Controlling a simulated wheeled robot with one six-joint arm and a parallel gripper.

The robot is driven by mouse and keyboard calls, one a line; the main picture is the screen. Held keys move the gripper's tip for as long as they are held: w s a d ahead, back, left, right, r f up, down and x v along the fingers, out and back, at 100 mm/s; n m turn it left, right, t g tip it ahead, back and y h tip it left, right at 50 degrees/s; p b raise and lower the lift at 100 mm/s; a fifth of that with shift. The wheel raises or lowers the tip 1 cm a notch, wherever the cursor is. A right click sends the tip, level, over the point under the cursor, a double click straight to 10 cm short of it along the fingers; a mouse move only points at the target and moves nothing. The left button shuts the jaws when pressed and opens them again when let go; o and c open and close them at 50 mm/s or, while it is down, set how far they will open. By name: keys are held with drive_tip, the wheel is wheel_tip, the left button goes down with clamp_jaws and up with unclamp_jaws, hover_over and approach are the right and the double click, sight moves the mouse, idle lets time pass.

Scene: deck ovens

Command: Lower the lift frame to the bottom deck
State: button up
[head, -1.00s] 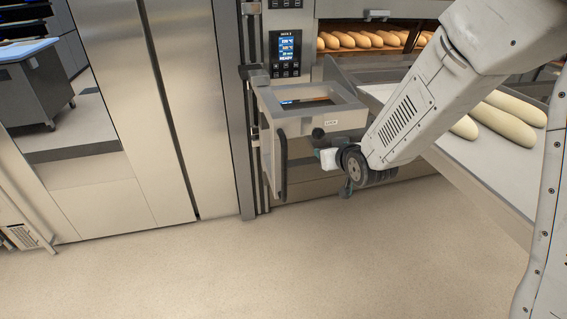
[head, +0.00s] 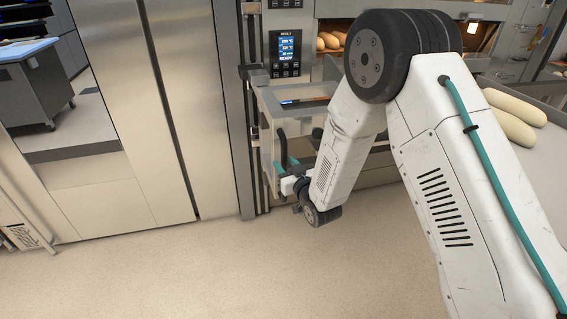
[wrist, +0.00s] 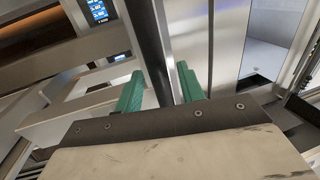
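The lift frame (head: 267,104) is a grey metal frame on a vertical rail at the left side of the oven, level with the area below the lit panel. A dark upright handle bar (head: 281,147) is on its front left side. My gripper (head: 287,164) is at the lower part of this handle. In the wrist view the handle bar (wrist: 150,40) runs between my two green fingers (wrist: 158,80), with a visible gap on either side. The gripper is open around the bar. My arm hides the right part of the frame.
A lit oven panel (head: 286,47) is above the frame. Baked loaves (head: 330,40) show in the deck opening. Pale loaves (head: 513,122) lie on a surface at the right. A tall steel cabinet (head: 125,100) stands at the left. The floor (head: 180,275) in front is clear.

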drive_tip(key=shift+w+a, duration=0.35)
drive_tip(key=shift+w, duration=0.3)
